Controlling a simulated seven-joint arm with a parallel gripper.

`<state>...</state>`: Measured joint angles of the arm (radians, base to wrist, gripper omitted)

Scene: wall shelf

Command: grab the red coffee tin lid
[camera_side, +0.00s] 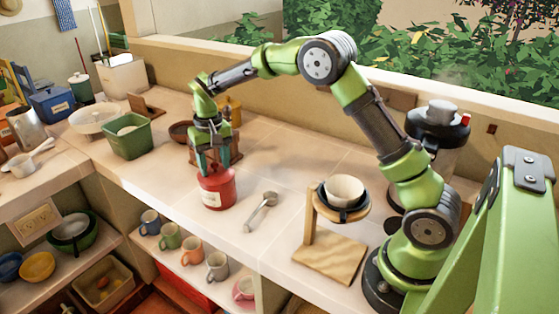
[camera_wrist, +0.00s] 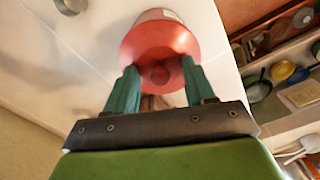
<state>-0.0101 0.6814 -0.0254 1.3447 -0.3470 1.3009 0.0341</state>
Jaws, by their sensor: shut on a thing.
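The red coffee tin (camera_side: 216,190) stands upright on the tiled counter, with a pale label on its front. Its red lid (camera_side: 214,172) is at the top, directly under my gripper (camera_side: 213,170). My gripper points down with its green fingers at the lid. In the wrist view the two fingers (camera_wrist: 156,80) are on either side of the lid's knob (camera_wrist: 160,75), and the red lid (camera_wrist: 158,45) fills the space ahead. The gripper is shut on the lid; the exact contact is partly hidden. I cannot tell whether the lid is apart from the tin.
A metal scoop (camera_side: 262,208) lies right of the tin. A wooden pour-over stand (camera_side: 330,256) with a white bowl (camera_side: 344,190) is further right. A green bin (camera_side: 127,137) is at the left. Mugs (camera_side: 191,250) sit on the shelf below. The front counter between is clear.

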